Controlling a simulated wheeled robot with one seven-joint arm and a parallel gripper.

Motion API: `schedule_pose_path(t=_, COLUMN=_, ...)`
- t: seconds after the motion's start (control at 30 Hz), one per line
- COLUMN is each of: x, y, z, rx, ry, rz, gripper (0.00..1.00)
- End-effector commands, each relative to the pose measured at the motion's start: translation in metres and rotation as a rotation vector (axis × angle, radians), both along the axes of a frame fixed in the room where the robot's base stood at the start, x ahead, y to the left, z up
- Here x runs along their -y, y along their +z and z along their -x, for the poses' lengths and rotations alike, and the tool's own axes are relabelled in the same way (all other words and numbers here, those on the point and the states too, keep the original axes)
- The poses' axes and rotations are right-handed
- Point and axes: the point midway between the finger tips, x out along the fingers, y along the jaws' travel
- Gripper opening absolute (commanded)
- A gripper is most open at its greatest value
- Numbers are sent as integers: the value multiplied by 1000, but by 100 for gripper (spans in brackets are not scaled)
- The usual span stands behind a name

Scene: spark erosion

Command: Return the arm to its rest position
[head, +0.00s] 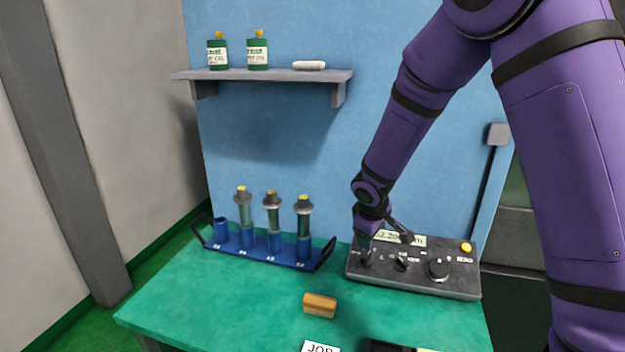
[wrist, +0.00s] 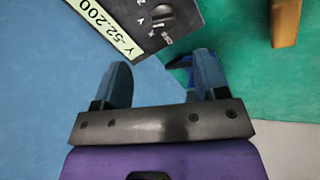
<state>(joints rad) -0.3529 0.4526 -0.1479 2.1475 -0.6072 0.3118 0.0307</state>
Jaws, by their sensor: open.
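My purple arm reaches down from the upper right in the head view, with my gripper (head: 384,228) over the left part of a dark control box (head: 415,282). In the wrist view my gripper (wrist: 160,82) is open, its two blue-grey fingers apart with nothing between them. The control box (wrist: 165,12) lies beyond the fingertips there, with a display reading Y-52.200 and a black knob. I cannot tell from the head view whether a finger touches the box.
A blue rack (head: 262,256) with several holders stands left of the box on the green table (head: 190,300). A wooden block (head: 320,304) lies in front, near a JOB card (head: 320,347). A shelf (head: 265,75) with two green bottles hangs on the blue wall.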

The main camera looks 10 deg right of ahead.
Motion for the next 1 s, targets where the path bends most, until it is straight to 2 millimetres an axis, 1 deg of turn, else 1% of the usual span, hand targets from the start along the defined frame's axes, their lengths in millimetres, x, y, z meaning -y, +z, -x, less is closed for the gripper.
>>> schedule_pose_path(t=0.13, x=14, y=40, z=13, rx=28, ry=-70, rz=-26, gripper=66)
schedule_pose_path(t=0.27, x=29, y=81, z=34, rx=53, ry=-150, rz=-60, gripper=66)
schedule_pose_path(t=0.3, x=33, y=92, z=41, rx=59, ry=-173, rz=-70, gripper=66)
schedule_pose_path(t=0.37, x=40, y=109, z=52, rx=67, ry=-209, rz=-86, gripper=66)
schedule_pose_path(t=0.5, x=53, y=146, z=82, rx=89, ry=-286, rz=-127, gripper=66)
schedule_pose_path(t=0.57, x=58, y=160, z=96, rx=96, ry=-319, rz=-146, gripper=66)
schedule_pose_path(t=0.7, x=69, y=189, z=130, rx=114, ry=-388, rz=-190, gripper=66)
schedule_pose_path(t=0.87, x=78, y=217, z=171, rx=133, ry=-461, rz=-242, gripper=66)
schedule_pose_path(t=1.0, x=83, y=235, z=209, rx=146, ry=-519, rz=-291, gripper=66)
